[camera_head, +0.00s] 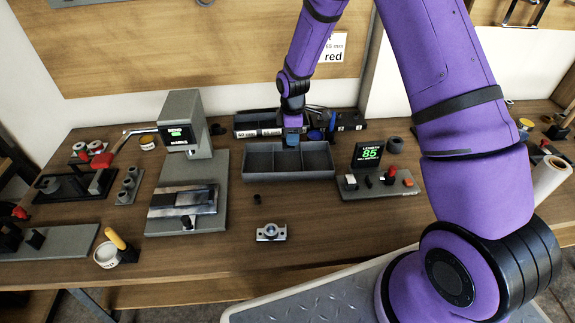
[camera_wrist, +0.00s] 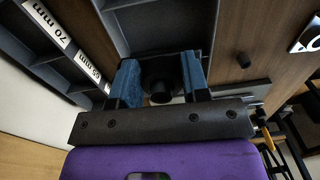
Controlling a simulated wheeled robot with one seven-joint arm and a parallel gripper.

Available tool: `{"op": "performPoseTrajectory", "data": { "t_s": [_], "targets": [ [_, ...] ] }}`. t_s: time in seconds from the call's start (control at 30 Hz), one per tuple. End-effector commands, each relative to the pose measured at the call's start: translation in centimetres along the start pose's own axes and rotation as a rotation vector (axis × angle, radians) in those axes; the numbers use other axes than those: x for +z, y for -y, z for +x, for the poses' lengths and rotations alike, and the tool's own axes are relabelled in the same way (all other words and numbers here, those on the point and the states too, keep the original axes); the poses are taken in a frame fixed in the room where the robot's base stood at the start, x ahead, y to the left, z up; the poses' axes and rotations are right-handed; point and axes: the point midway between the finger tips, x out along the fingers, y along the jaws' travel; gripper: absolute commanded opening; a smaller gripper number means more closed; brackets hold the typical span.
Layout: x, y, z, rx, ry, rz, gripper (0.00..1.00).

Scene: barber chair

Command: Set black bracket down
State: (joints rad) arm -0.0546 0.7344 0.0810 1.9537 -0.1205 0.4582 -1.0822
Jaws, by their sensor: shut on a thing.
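My gripper (camera_head: 291,138) is at the back of the bench, over the rear edge of the grey three-compartment tray (camera_head: 318,176). In the wrist view, the blue fingers of my gripper (camera_wrist: 160,76) are closed on a small dark piece with a round end, which I take as the black bracket (camera_wrist: 160,92). Its full shape is hidden between the fingers. In the head view the held piece is hidden by the gripper. The tray also shows in the wrist view (camera_wrist: 150,12), just beyond the fingertips. I cannot tell whether the piece touches anything.
A labelled rear bin (camera_wrist: 50,38) lies close beside the gripper. A small black cylinder (camera_head: 257,199) and a silver block (camera_head: 271,232) sit in front of the tray. A grey bending press (camera_head: 186,120) stands left; a display stand (camera_head: 368,155) stands right. Front-middle bench is mostly clear.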

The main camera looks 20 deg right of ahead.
Motion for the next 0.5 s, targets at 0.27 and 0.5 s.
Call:
{"op": "performPoseTrajectory", "data": {
  "t_s": [0.27,0.5],
  "targets": [
    [-0.4,0.0,2.2,-0.002,0.002,-0.073,0.15],
    [-0.4,-0.1,5.7,0.000,0.001,-0.070,0.15]
  ]
}}
